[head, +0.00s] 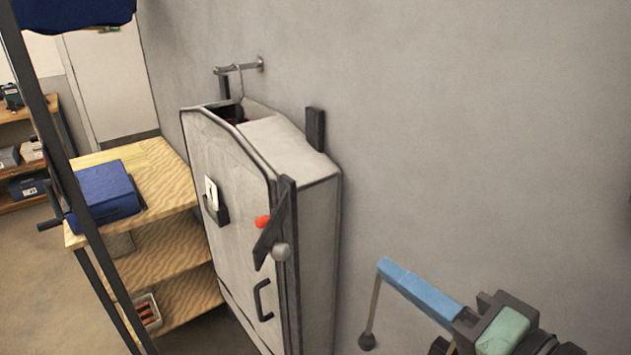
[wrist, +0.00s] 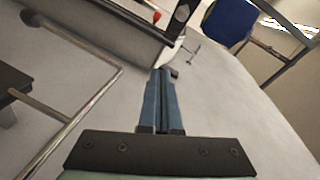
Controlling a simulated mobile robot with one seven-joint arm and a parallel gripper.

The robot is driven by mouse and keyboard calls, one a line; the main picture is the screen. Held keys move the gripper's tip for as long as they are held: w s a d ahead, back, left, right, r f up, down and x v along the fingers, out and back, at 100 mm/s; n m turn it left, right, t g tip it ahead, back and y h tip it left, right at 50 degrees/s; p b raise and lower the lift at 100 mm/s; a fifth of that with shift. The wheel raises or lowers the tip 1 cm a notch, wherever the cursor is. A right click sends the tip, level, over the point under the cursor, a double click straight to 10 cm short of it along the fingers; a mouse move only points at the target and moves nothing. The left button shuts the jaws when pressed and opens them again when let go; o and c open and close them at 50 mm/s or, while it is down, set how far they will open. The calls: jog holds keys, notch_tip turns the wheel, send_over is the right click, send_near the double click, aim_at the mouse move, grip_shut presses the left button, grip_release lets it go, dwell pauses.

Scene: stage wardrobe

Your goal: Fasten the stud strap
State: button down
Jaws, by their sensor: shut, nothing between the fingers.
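A tall grey cabinet case (head: 235,235) stands against the wall in the head view. A dark strap (head: 271,236) lies slanted across its front right edge. A round grey stud (head: 281,252) shows at the strap's lower right; I cannot tell whether the strap is fastened on it. The strap also shows at the top of the wrist view (wrist: 176,27). My gripper (head: 383,265) has blue fingers, is shut and empty, and is to the right of the case, apart from the strap. Its fingers point toward the case side in the wrist view (wrist: 162,72).
An orange-red knob (head: 262,222) is just left of the strap, and a dark handle (head: 263,300) is below. A wooden shelf unit (head: 160,165) with a blue box (head: 105,190) stands left. A thin dark post (head: 62,150) crosses the left.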

jog(key=w+a+m+g+y+p, duration=0.1)
jog(key=w+a+p, duration=0.3)
jog(key=a+p, duration=0.3)
jog(key=shift+w+a+f+y, duration=0.25)
jog(key=shift+a+f+y, duration=0.15)
jog(key=shift+a, duration=0.6)
jog(key=shift+a, duration=0.15)
